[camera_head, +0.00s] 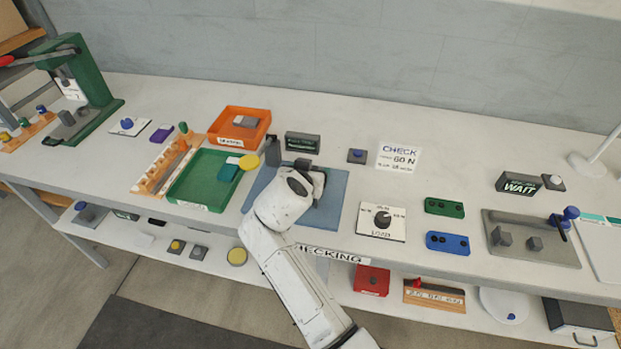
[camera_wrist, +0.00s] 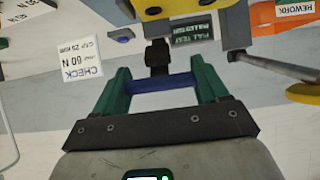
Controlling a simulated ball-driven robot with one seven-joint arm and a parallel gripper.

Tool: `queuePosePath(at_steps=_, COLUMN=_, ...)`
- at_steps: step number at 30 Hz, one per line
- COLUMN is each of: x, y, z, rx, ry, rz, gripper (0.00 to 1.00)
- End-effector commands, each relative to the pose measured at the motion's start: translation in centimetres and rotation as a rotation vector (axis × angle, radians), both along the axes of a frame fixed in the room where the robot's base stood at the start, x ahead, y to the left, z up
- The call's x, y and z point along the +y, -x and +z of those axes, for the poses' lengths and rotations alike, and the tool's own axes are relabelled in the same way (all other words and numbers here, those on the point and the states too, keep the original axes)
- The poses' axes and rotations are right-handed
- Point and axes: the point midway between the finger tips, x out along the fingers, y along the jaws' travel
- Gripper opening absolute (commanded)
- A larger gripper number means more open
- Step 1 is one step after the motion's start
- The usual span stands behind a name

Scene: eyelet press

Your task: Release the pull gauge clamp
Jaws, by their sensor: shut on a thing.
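My gripper (camera_wrist: 161,78) has green fingers and is shut on a blue bar (camera_wrist: 163,87) that spans between them. The bar joins a black lever (camera_wrist: 158,56), apparently the clamp's handle. Beyond it, at the top of the wrist view, are a yellow piece with dark holes (camera_wrist: 182,8) and grey gauge parts (camera_wrist: 235,25), cut off by the frame. In the head view my white wrist covers most of the gauge over the blue mat (camera_head: 332,205). Whether the clamp is closed cannot be told.
A dark display box (camera_head: 303,142) stands behind the mat. A rod with a yellow disc (camera_head: 249,161) projects at the left, over a green tray (camera_head: 190,190). An orange tray (camera_head: 238,118) is behind it. A load dial (camera_head: 382,220) and CHECK card (camera_head: 399,157) are at the right.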

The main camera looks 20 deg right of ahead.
Motion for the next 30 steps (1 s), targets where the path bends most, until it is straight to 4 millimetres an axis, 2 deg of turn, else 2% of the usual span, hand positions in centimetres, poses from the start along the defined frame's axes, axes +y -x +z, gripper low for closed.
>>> queuePosePath(at_steps=1, x=-0.2, y=-0.5, z=0.7, rx=-0.01, ry=0.004, rz=0.002, gripper=0.19)
queuePosePath(at_steps=9, x=-1.3, y=-2.0, z=2.5, rx=-0.017, ry=0.005, rz=0.002, gripper=0.2)
queuePosePath(at_steps=12, x=-1.8, y=-2.8, z=3.3, rx=0.043, ry=-0.046, rz=0.002, gripper=0.2)
queuePosePath(at_steps=15, x=-2.3, y=-3.3, z=3.3, rx=0.096, ry=-0.077, rz=0.002, gripper=0.2)
queuePosePath(at_steps=30, x=-3.9, y=-5.4, z=4.0, rx=0.09, ry=-0.072, rz=0.002, gripper=0.21)
